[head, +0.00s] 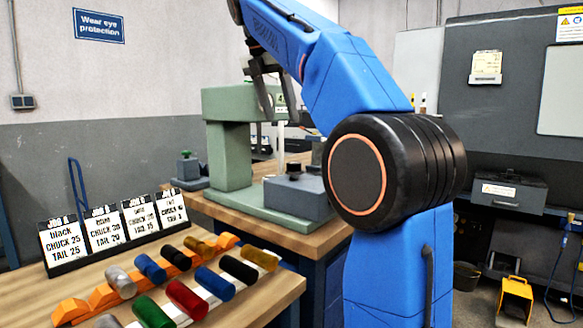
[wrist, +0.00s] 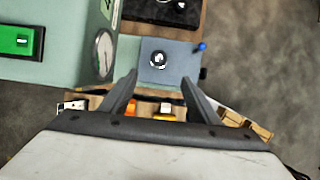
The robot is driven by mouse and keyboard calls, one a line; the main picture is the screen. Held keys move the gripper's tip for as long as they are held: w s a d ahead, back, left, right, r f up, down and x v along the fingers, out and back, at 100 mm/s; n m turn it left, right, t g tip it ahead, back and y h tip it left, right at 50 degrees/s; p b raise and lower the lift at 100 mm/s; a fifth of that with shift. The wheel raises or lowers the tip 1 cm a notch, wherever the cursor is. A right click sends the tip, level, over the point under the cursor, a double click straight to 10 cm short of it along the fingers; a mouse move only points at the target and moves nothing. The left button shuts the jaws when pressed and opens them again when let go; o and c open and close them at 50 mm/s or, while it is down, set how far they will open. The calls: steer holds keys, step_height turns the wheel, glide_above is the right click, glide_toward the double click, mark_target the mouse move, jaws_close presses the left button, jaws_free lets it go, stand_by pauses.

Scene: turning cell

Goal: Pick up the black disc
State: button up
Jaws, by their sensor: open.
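The black disc (head: 294,168) appears as a small dark round piece on top of the grey-blue block of the green machine. In the wrist view the same small round dark piece (wrist: 158,60), with a bright highlight, lies on the block just beyond my fingertips. My gripper (head: 272,112) hangs above the block, fingers pointing down, and it is partly behind my own arm. In the wrist view my gripper (wrist: 158,80) is open, with its two fingers apart on either side of the disc's line and nothing between them.
The green machine (head: 230,105) rises close to my gripper; its round gauge (wrist: 104,50) is left of my fingers. A blue-tipped knob (wrist: 202,47) sticks out right of the block (wrist: 180,72). Coloured cylinders (head: 186,298) lie on the front bench, before job cards (head: 105,229).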

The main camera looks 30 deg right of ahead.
glide_toward(294, 163)
steer(key=x, duration=0.3)
steer(key=shift+w+x, duration=0.2)
steer(key=shift+x, duration=2.55)
steer(key=shift+r, duration=0.1)
steer(key=c, duration=1.4)
